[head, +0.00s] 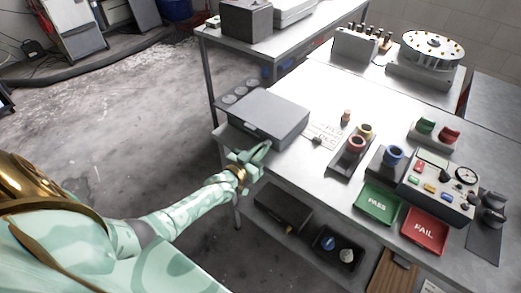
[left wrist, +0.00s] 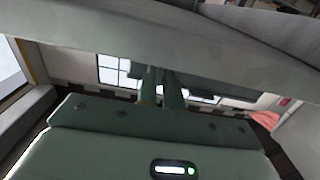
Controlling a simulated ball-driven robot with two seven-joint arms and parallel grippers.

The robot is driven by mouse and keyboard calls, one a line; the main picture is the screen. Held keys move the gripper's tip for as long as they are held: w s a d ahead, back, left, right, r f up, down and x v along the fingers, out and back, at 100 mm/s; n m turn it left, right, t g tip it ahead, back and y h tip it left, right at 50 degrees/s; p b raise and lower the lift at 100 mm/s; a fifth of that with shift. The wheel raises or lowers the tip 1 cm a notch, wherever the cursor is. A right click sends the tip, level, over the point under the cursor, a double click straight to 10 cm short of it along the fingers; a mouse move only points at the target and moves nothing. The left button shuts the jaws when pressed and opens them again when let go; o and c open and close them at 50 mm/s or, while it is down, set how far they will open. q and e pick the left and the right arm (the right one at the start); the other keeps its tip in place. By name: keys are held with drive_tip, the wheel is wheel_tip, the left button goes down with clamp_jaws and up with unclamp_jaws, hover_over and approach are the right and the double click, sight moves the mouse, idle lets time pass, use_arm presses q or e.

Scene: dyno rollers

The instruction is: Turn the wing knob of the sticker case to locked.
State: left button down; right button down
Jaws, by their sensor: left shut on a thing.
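The sticker case is a flat grey box (head: 268,112) with a closed lid, near the left end of the white table. My left gripper (head: 257,152) is at the front face of the case, shut on the wing knob, which its fingers hide. The way the knob points cannot be made out. In the left wrist view, my gripper's two green fingers (left wrist: 161,88) stand close together, reaching up to a grey surface (left wrist: 130,40) that crosses the picture. My right gripper is in neither view.
Right of the case lie a printed card (head: 325,134) and red and blue ring parts on stands. A green PASS tray (head: 376,203), a red FAIL tray (head: 425,232) and a control box (head: 440,185) stand farther right. A lower shelf holds dark bins (head: 283,208).

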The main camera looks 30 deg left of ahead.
use_arm(q)
drive_tip(key=shift+s+f, duration=0.1)
drive_tip(key=shift+f, duration=0.05)
drive_tip(key=c, duration=1.8)
unclamp_jaws()
drive_tip(key=s+p, duration=0.1)
drive_tip(key=s, duration=0.4)
drive_tip(key=s+a+p, duration=0.1)
drive_tip(key=s, duration=0.4)
drive_tip(key=s+p, duration=0.1)
drive_tip(key=s, duration=0.5)
drive_tip(key=shift+s+a, duration=0.1)
drive_tip(key=shift+a, duration=0.05)
